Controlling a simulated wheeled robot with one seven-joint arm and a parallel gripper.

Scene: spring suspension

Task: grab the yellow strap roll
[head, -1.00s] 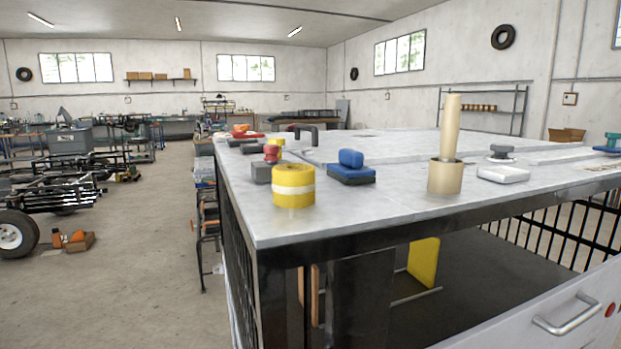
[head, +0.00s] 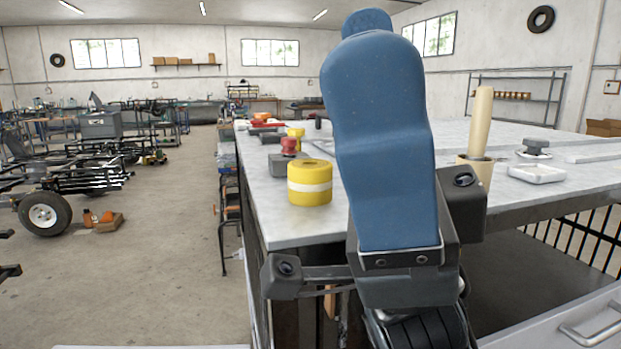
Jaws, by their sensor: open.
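The yellow strap roll (head: 310,183) stands upright on the grey workbench top (head: 290,225), near its left front corner. It has a pale band around its middle and is fully in sight. My own blue arm link fills the middle of the view, just right of the roll in the picture, with a gap between them. Grey housings of my arm show below it. I cannot make out any gripper fingers or jaws in this view. Nothing visible touches the roll.
A red-topped grey block (head: 288,158) sits right behind the roll, with a smaller yellow item (head: 296,134) beyond. A tan cup with a rod (head: 481,125) and a white tray (head: 537,173) stand at the right. Bench surface in front of the roll is clear.

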